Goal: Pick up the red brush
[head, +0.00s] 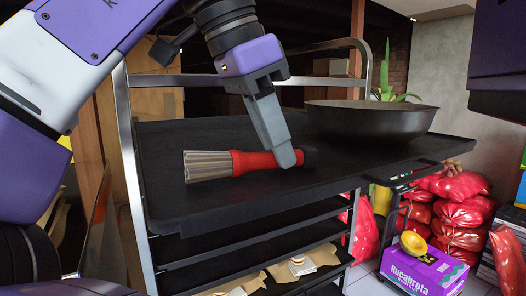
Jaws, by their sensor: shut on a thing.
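The red brush (256,162) lies along the black top tray (190,215) of a metal rack in the head view. Its pale bristles (208,166) point left and its dark end is at the right. My gripper (287,158) reaches down from above and is shut on the red handle near its right end. The near finger hides part of the handle. I cannot tell whether the brush touches the tray or is slightly raised.
A wide dark bowl (370,120) stands on the tray to the right of my gripper. The rack's metal frame (128,170) rises at the left. Lower shelves hold small items on brown paper (300,266). Red sacks (464,212) and a purple box (424,270) stand on the floor at right.

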